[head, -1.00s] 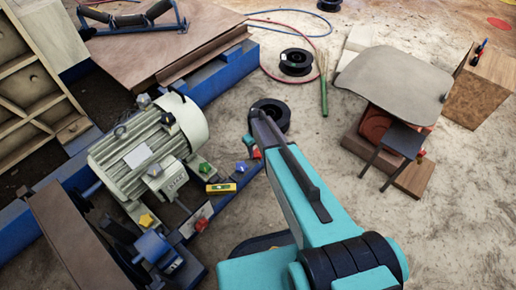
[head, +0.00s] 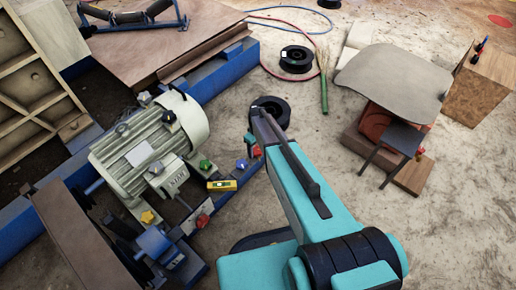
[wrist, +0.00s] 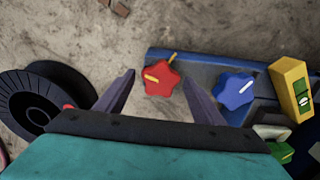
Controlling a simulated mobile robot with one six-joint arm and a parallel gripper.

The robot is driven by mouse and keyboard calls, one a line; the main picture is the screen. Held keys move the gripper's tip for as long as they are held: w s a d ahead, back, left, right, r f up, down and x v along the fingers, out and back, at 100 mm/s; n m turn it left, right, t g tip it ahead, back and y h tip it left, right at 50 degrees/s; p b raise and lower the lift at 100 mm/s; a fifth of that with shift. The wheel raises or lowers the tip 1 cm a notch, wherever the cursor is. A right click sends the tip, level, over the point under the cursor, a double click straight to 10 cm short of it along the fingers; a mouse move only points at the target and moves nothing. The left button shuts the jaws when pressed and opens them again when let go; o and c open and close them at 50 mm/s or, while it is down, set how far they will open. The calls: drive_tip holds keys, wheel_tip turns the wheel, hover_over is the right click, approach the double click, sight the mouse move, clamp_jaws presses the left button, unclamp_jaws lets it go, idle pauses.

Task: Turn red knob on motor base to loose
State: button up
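The red knob (wrist: 161,80) is star-shaped with a yellow pointer stripe. In the wrist view it sits at the left end of the blue motor base (wrist: 205,60), between my two fingers. My gripper (wrist: 160,71) is open, with a finger on each side of the knob and a visible gap on both sides. A yellow mark sticks out at the knob's upper right, and the stripe points left. In the head view the red knob (head: 257,151) shows beside my arm, near the grey motor (head: 150,143). My fingertips are hidden there.
A blue knob (wrist: 235,90) sits close right of my right finger. A yellow level (wrist: 291,88) and a green knob (wrist: 280,152) lie farther right. A black spool (wrist: 35,98) is at left. Another red knob (head: 203,220) and a yellow knob (head: 147,217) are by the motor.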

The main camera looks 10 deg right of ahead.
sight(257, 151)
drive_tip(key=shift+w+r, duration=0.1)
wheel_tip(257, 151, up, 14)
drive_tip(key=p, duration=0.2)
drive_tip(key=shift+f+p, duration=0.2)
drive_tip(key=shift+p, duration=0.15)
idle(0.3)
idle(0.4)
drive_tip(key=shift+r, duration=0.1)
drive_tip(key=s+r+m+g+p, duration=0.1)
drive_tip(key=s+p, duration=0.5)
drive_tip(key=s, duration=0.8)
drive_tip(key=s+r+m+g+p, duration=0.2)
drive_tip(key=s+r+p, duration=0.3)
drive_tip(key=s, duration=0.9)
drive_tip(key=s+r+m+g+p, duration=0.2)
drive_tip(key=s+p, duration=0.6)
drive_tip(key=s, duration=0.5)
drive_tip(key=shift+s+a+r+m, duration=0.4)
drive_tip(key=shift+r+m, duration=0.35)
drive_tip(key=shift+m, duration=0.15)
